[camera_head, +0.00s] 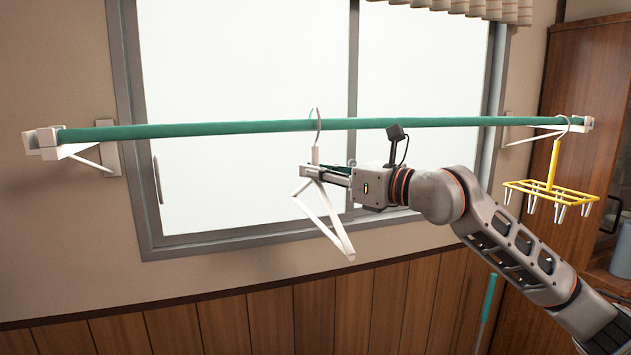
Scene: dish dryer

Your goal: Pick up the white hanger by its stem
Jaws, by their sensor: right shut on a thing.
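The white hanger (333,234) is in front of the window in the head view, seen nearly edge-on. Its metal hook (317,124) is over the green rod (220,128). My right gripper (316,172) comes in from the right and is shut on the hanger's stem, just below the hook. The fingers partly hide the stem and the top of the hanger. I cannot tell whether the hook bears on the rod. My left gripper is not in view.
The rod runs across the window (250,60) between white wall brackets (70,145). A yellow clip hanger (550,187) hangs at the rod's right end, near a brown wooden cabinet (590,100). A green pole (487,300) stands below my right arm. The rod's left half is clear.

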